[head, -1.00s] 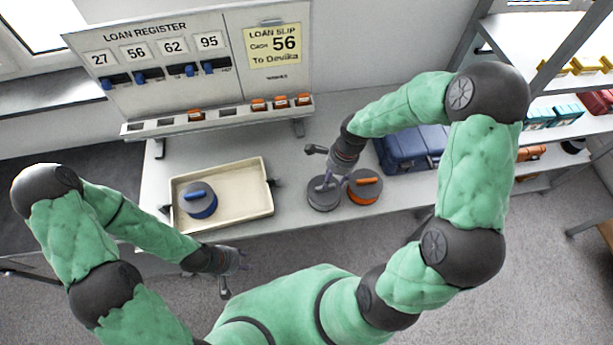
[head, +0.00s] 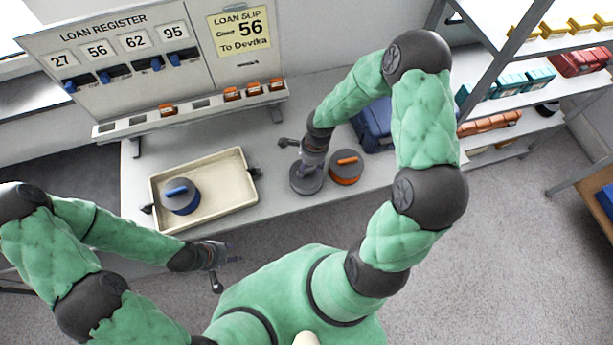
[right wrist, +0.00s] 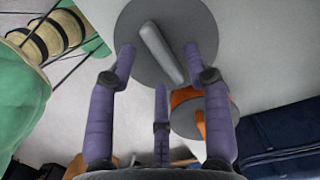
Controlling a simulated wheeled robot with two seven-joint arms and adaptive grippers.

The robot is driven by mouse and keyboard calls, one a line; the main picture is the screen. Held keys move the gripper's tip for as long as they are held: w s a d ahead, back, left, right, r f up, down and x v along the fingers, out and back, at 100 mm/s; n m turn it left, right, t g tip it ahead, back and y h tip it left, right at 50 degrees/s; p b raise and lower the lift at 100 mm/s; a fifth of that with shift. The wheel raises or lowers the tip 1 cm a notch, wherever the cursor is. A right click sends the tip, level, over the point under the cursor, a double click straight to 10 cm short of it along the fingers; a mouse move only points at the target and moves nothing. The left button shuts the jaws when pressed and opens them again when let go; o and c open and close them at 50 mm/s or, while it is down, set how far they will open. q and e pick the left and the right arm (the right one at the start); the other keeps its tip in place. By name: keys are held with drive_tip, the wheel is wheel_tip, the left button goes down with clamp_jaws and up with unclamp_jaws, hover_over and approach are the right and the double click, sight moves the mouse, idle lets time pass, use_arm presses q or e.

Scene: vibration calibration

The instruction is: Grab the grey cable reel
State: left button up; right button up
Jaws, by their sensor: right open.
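The grey cable reel (head: 306,178) stands on the table, right of the tray; it is a round drum with a light grey handle bar on top. In the right wrist view the reel (right wrist: 196,30) fills the upper middle, with its handle (right wrist: 160,52) lying between my fingers. My right gripper (head: 308,163) is open over the reel; its purple fingers (right wrist: 158,75) reach to either side of the handle without closing on it. I cannot tell whether they touch. My left gripper (head: 225,256) hangs in front of the table, away from the reel; its jaws are too small to read.
An orange-handled reel (head: 346,167) stands close to the right of the grey one. A cream tray (head: 225,211) holds a blue-handled reel (head: 182,197). A blue case (head: 372,125) stands behind on the right. The loan register board (head: 130,60) stands at the back.

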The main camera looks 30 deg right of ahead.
drive_tip(key=shift+a+f, duration=0.1)
drive_tip(key=shift+f, duration=0.75)
clamp_jaws()
drive_tip(key=shift+w+r, duration=0.1)
drive_tip(key=shift+r, duration=0.05)
